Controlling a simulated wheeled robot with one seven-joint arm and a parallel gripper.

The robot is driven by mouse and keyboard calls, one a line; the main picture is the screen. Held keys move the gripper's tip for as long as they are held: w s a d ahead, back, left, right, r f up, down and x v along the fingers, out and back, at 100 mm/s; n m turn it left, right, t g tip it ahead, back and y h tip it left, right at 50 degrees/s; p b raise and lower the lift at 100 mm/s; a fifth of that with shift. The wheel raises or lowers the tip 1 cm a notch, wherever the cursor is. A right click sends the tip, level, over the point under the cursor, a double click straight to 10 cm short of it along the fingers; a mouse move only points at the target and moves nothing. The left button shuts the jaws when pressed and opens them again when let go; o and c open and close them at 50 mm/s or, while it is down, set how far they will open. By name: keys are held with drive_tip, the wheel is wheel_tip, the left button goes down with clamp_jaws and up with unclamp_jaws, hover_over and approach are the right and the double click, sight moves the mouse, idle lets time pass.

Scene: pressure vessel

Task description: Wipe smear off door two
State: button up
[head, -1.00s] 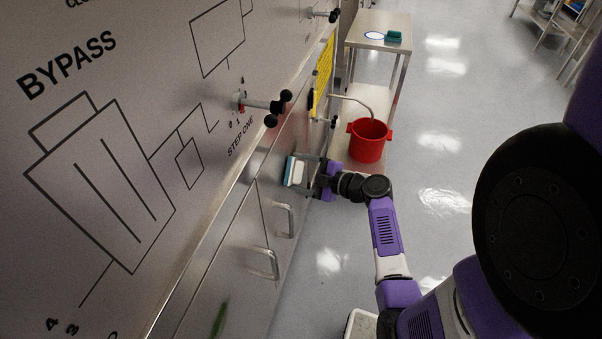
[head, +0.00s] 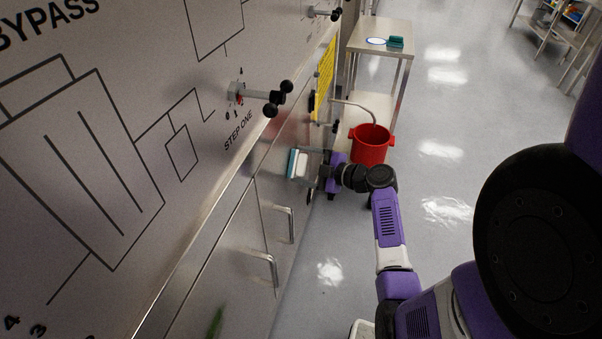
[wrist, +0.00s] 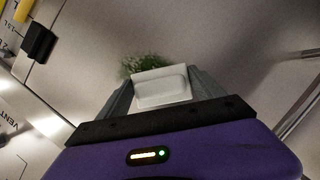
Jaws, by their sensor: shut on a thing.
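My gripper (head: 313,166) is shut on a white block with a teal layer, a sponge (head: 300,165), in front of the lower steel doors. In the wrist view the white side of the sponge (wrist: 162,87) sits between the two fingers. A speckled green smear (wrist: 142,64) shows on the steel surface just beyond the sponge, partly hidden by it. I cannot tell whether the sponge touches that surface. Another green smear (head: 216,322) lies on a nearer lower door at the bottom of the head view. I cannot read any door number.
Door handles (head: 284,222) (head: 264,270) stick out nearer to me. A valve handle (head: 262,96) juts from the upper panel. Behind the gripper stand a red bucket (head: 371,146) and a steel cart (head: 372,30) with a teal item (head: 396,41). The floor (head: 440,240) at right is clear.

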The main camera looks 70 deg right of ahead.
drive_tip(key=shift+w+d+f+b, duration=0.15)
drive_tip(key=shift+d+b, duration=1.1)
drive_tip(key=shift+b, duration=0.05)
drive_tip(key=shift+o, duration=0.2)
drive_tip(key=shift+w+d+b, duration=0.2)
drive_tip(key=shift+d+b, duration=0.5)
drive_tip(key=shift+d, duration=0.05)
drive_tip(key=d+b, duration=0.2)
drive_tip(key=b, duration=0.1)
drive_tip(key=shift+d, duration=0.4)
drive_tip(key=shift+c, duration=0.2)
drive_tip(key=shift+d+b, duration=0.55)
drive_tip(key=shift+b, duration=0.1)
drive_tip(key=shift+b, duration=0.4)
